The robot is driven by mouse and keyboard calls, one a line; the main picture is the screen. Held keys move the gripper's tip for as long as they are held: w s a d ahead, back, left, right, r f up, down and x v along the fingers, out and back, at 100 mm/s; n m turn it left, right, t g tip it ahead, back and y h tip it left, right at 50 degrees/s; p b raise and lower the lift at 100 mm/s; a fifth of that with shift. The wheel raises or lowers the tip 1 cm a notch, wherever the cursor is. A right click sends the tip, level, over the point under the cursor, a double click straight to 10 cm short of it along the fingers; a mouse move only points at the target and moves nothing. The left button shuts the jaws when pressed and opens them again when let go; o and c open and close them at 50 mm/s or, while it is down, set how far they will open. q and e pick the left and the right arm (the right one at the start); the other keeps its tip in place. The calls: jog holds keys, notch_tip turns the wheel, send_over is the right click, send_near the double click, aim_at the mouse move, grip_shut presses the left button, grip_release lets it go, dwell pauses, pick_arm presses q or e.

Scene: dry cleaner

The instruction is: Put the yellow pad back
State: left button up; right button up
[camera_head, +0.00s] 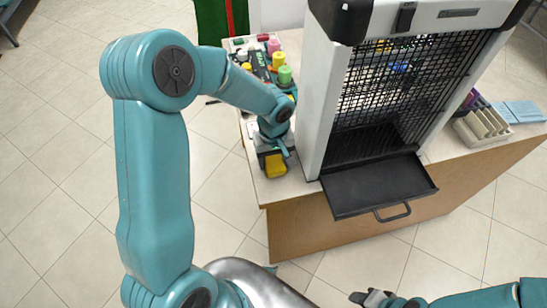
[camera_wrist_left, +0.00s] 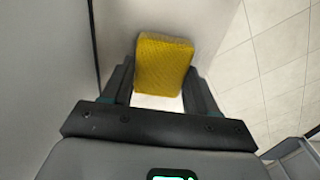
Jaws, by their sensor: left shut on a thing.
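The yellow pad (camera_head: 276,166) is at the near left corner of the counter, beside the white and black caged machine. In the left wrist view the pad (camera_wrist_left: 163,64) sits between the two dark fingers. My left gripper (camera_head: 272,157) is shut on the pad, over the counter top; whether the pad touches the counter is unclear. My right gripper (camera_head: 374,298) is at the bottom of the head view, low and away from the counter; its jaws are too small and cut off to judge.
The caged machine (camera_head: 326,100) stands right of the pad, with a black tray (camera_head: 375,187) pulled out over the counter's front edge. Behind my left gripper is a box with green (camera_head: 285,75) and other coloured items. A beige divided holder (camera_head: 483,128) and blue cards (camera_head: 525,111) lie right.

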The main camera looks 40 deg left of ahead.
aim_at(274, 160)
pick_arm(q)
jog(key=shift+f, duration=0.15)
jog(key=o, duration=1)
jog(key=shift+w, duration=0.1)
jog(key=shift+r, duration=0.55)
notch_tip(274, 160, up, 11)
jog(key=shift+r+p, duration=0.1)
jog(key=shift+p, duration=0.2)
